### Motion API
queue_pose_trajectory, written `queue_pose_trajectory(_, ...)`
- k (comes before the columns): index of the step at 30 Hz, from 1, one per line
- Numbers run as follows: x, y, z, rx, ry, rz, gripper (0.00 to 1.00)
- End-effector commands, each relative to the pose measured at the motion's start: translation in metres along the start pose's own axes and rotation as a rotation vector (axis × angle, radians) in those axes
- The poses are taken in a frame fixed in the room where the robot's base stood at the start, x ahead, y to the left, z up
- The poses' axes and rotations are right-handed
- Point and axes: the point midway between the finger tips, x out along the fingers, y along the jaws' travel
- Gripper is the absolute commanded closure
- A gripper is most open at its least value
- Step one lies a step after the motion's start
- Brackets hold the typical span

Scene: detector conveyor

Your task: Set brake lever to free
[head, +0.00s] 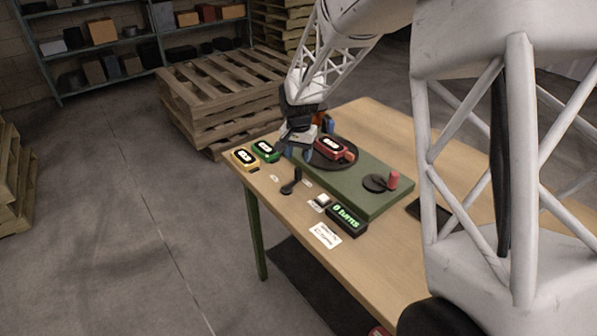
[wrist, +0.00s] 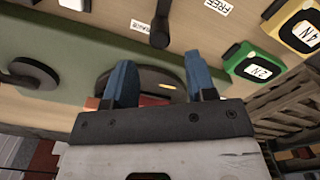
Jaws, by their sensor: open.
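The brake lever (head: 291,182) is a small black lever on the wooden table, in front of the green conveyor. In the wrist view the lever (wrist: 161,22) shows at the top, its lower end beside a partly covered white label (wrist: 148,33). A label reading FREE (wrist: 217,5) lies to the right of the lever in that view. My gripper (head: 297,154) is open and empty, with blue fingers over the conveyor's far end, behind the lever and apart from it. In the wrist view my gripper (wrist: 158,72) spans a dark disc (wrist: 155,87).
A red block (head: 331,149) sits on the disc beside my gripper. Green (head: 265,151) and yellow (head: 244,158) blocks stand at the table's left corner. A crank with a red handle (head: 393,180), a white switch (head: 321,201) and a green-lit display (head: 346,218) are to the right.

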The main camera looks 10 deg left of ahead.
Motion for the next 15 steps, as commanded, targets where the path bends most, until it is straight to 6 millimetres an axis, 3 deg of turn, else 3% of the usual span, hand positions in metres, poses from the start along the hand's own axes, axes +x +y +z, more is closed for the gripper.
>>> queue_pose_trajectory(15, 0.057, 0.0, 0.0, 0.0, -0.001, 0.001, 0.49)
